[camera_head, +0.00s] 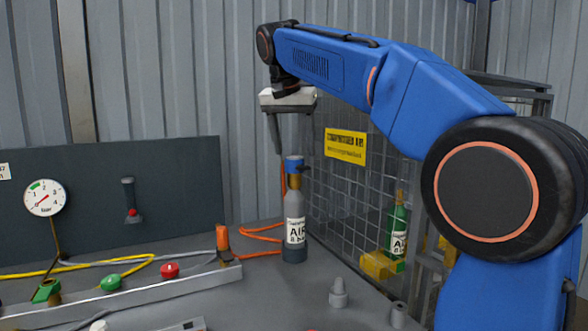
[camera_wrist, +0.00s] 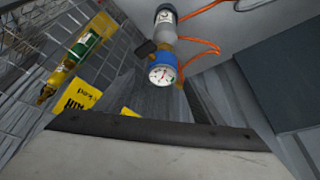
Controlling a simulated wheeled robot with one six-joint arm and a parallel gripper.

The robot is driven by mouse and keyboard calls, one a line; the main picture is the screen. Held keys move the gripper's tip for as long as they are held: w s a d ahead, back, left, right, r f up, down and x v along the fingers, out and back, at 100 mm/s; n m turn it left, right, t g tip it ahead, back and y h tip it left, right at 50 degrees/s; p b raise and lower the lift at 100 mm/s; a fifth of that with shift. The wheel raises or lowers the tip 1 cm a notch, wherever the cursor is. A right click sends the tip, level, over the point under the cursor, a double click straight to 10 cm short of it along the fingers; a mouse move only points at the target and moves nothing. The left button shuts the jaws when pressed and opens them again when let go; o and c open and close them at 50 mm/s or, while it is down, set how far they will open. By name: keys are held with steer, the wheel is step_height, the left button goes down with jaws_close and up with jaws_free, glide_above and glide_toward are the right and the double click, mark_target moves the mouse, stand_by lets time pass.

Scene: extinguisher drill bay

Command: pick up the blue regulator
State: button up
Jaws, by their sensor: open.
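The blue regulator (camera_head: 293,164) sits on top of an upright grey air cylinder (camera_head: 294,218), at the back right of the bench in the head view. In the wrist view the regulator (camera_wrist: 162,69) shows with a round white gauge face, and the cylinder (camera_wrist: 165,22) extends toward the top edge. My gripper (camera_head: 279,146) is open and empty, pointing down just above the regulator. One finger shows clearly in the head view; I cannot make out the other. No contact with the regulator can be made out.
A wire mesh fence (camera_head: 345,190) with a yellow sign (camera_head: 345,146) stands close to the cylinder's right. A green cylinder (camera_head: 396,230) is beyond it. Orange hose (camera_head: 262,238) lies left of the grey cylinder. Grey fittings (camera_head: 338,294) stand at the front right.

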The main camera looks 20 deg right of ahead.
mark_target(294, 158)
steer(key=shift+a+x, duration=0.15)
steer(key=shift+x, duration=1.4)
steer(key=shift+a+x, duration=0.15)
steer(key=shift+x, duration=1.35)
steer(key=shift+s+f, duration=0.1)
steer(key=c, duration=1.2)
